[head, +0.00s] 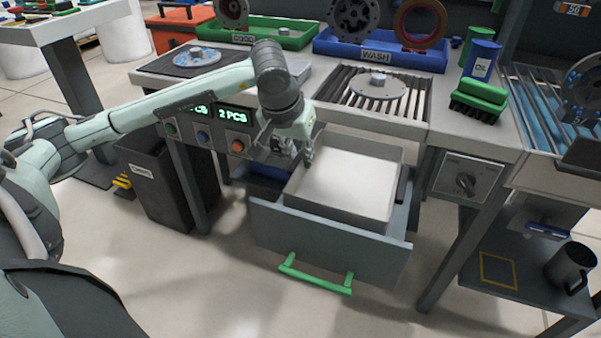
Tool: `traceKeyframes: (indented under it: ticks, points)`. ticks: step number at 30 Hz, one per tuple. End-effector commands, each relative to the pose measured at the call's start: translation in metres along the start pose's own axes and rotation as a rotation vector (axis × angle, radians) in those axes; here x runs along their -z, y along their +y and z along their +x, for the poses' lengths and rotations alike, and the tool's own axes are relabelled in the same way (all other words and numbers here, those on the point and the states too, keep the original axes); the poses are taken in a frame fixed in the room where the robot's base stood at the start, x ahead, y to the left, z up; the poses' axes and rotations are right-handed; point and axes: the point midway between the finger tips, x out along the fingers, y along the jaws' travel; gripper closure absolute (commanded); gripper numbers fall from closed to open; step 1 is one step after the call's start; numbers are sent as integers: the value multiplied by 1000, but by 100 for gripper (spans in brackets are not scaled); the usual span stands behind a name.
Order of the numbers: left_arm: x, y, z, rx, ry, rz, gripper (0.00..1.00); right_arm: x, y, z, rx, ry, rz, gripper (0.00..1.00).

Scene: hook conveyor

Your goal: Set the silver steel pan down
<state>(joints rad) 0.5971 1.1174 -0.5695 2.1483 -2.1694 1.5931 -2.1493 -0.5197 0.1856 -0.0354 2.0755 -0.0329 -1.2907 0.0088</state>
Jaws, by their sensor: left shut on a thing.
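The silver steel pan (335,211) is a wide, shallow square pan with low grey walls and a pale, empty floor. It is inside the outline of the open grey drawer (325,240) under the bench. I cannot tell whether it rests on the drawer's bottom or is held slightly above it. My left gripper (307,163) points down at the pan's back left side and is shut on its rim; the fingertips are small and partly hidden. My right gripper is out of view.
The drawer has a green handle (315,273). A dark bin (160,190) stands to its left. A flanged disc (378,87) lies on the slatted bench section above. A green brush (478,101) and dark mug (568,268) are at right. Floor before the drawer is clear.

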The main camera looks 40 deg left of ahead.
Motion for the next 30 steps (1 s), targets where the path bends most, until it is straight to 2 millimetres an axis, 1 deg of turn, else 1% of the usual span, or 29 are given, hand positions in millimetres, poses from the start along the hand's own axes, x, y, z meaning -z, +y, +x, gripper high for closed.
traceKeyframes:
  ticks: [2, 9, 11, 24, 25, 29, 30]
  points:
    - [-1, 0, 4, -2, 1, -1, 100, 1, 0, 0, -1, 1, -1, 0]
    - [-15, -1, 35, -2, -1, -1, 100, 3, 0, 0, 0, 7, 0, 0]
    - [-16, -1, 39, -1, 1, -1, 100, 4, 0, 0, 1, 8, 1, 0]
    - [-17, -1, 44, -2, 3, 0, 100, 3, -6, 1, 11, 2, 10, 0]
    - [-18, -2, 44, 0, 0, 0, 81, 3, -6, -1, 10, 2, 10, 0]
    - [-18, -2, 44, 0, 0, 0, 65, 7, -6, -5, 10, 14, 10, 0]
    - [-18, -2, 44, 0, 0, 0, 63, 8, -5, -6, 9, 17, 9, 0]
